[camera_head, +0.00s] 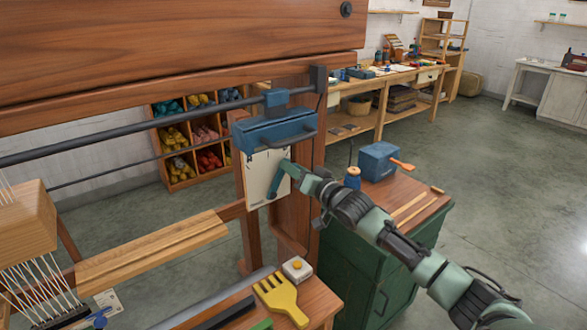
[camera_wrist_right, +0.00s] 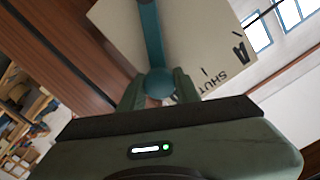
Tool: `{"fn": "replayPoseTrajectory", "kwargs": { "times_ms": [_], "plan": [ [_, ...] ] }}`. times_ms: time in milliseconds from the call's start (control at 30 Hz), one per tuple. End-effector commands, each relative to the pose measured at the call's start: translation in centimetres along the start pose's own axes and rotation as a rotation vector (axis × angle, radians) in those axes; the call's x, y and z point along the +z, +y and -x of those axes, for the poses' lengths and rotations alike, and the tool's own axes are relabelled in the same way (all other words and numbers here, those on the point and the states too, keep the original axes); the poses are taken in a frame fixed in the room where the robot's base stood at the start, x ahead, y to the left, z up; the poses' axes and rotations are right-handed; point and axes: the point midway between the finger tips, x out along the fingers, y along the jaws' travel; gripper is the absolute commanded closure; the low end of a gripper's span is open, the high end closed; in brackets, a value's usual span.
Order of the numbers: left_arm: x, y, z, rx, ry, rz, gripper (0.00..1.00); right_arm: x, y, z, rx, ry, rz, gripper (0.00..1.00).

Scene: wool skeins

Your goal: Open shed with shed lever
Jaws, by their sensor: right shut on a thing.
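The shed lever (camera_head: 274,185) is a teal bar in front of a pale plate (camera_head: 257,170) on the loom's right wooden post. In the right wrist view the lever (camera_wrist_right: 150,38) ends in a round teal knob. My right gripper (camera_head: 289,167) is shut on that knob, with its green fingers (camera_wrist_right: 158,88) on both sides of it. The word SHUT shows upside down on the plate (camera_wrist_right: 195,45) near the knob, with another dark mark beside it. The knob is mostly hidden by my gripper in the head view. My left gripper is not in view.
A blue box-shaped part (camera_head: 270,132) with a handle sits just above the plate. A green cabinet (camera_head: 370,265) with a blue box (camera_head: 378,160) on top stands right of the post. A yellow comb (camera_head: 282,300) lies on the front ledge. Open floor lies further right.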

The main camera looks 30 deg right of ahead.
Motion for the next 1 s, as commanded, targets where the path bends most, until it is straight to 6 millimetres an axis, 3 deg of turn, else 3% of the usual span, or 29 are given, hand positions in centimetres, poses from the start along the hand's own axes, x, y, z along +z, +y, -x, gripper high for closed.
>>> {"fn": "replayPoseTrajectory", "kwargs": {
  "times_ms": [67, 100, 133, 567, 1000],
  "plan": [
    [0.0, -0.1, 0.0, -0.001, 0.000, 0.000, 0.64, -0.2, 0.0, 0.0, 0.000, 0.003, 0.002, 1.00],
    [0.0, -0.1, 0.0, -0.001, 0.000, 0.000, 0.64, -0.2, 0.0, 0.0, 0.000, 0.003, 0.002, 0.57],
    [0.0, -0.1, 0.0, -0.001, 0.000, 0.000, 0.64, -0.2, 0.0, 0.0, 0.000, 0.003, 0.002, 0.48],
    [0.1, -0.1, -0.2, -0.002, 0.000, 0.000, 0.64, 0.1, 0.1, 0.7, 0.000, 0.000, 0.000, 0.47],
    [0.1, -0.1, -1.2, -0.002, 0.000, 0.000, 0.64, 0.1, 0.1, 6.8, 0.001, -0.001, 0.001, 0.47]
  ]
}}
